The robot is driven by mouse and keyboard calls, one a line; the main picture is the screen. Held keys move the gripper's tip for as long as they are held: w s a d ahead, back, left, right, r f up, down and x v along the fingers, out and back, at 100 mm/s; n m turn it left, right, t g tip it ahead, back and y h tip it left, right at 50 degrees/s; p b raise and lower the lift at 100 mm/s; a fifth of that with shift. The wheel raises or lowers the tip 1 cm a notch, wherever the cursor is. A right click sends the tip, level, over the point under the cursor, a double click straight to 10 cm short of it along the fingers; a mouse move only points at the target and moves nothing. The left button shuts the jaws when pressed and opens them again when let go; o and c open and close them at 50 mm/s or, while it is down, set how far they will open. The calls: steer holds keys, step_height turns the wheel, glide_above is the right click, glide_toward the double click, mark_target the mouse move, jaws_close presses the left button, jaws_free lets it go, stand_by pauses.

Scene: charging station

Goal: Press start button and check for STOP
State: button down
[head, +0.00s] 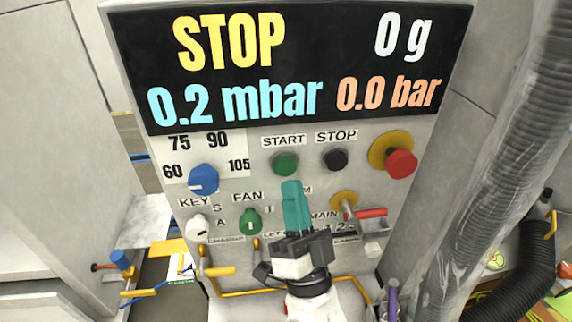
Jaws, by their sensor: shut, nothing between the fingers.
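The control panel (350,240) stands upright in front of me. Its black display (300,60) reads STOP in yellow, 0 g, 0.2 mbar and 0.0 bar. The green start button (285,164) sits under the START label. The black stop button (335,159) is to its right, under the STOP label. My gripper (292,186) has teal fingers, shut and empty, pointing up. In the picture its tips are just below the start button; I cannot tell whether they touch the panel.
A red emergency button (402,163) on a yellow base is at the right. A blue knob (203,179), a white key switch (197,227) and a green fan knob (249,221) are at the left. A red-handled main switch (370,212) is beside my gripper. A clear hose (490,170) runs down the right.

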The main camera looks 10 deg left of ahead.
steer(key=shift+s+d, duration=0.25)
steer(key=shift+s, duration=0.5)
steer(key=shift+s+d, duration=0.2)
steer(key=shift+s, duration=0.55)
steer(key=w+d+f+n+g+h, duration=0.1)
steer(key=w+d+f+n+g, duration=0.2)
steer(key=d+f+n+g, duration=0.45)
steer(key=s+d+f+m+g+h, duration=0.1)
steer(key=s+d+f+g+h, duration=0.15)
steer(key=d+f, duration=0.35)
steer(key=s+d+f+m+g+h, duration=0.25)
steer(key=d+f+g, duration=0.2)
steer(key=f, duration=0.25)
steer(key=s+d+f+g+h, duration=0.2)
steer(key=s+d+f+g, duration=0.3)
steer(key=s, duration=0.6)
steer(key=s+d+f+m+g+h, duration=0.1)
steer(key=s+d+f+g+h, duration=0.1)
steer(key=s+d+f+g, duration=0.2)
steer(key=s+d+f, duration=0.3)
steer(key=s, duration=0.4)
steer(key=shift+s+m+g, duration=0.25)
steer(key=shift+m+g, duration=0.05)
steer(key=shift+g, duration=0.05)
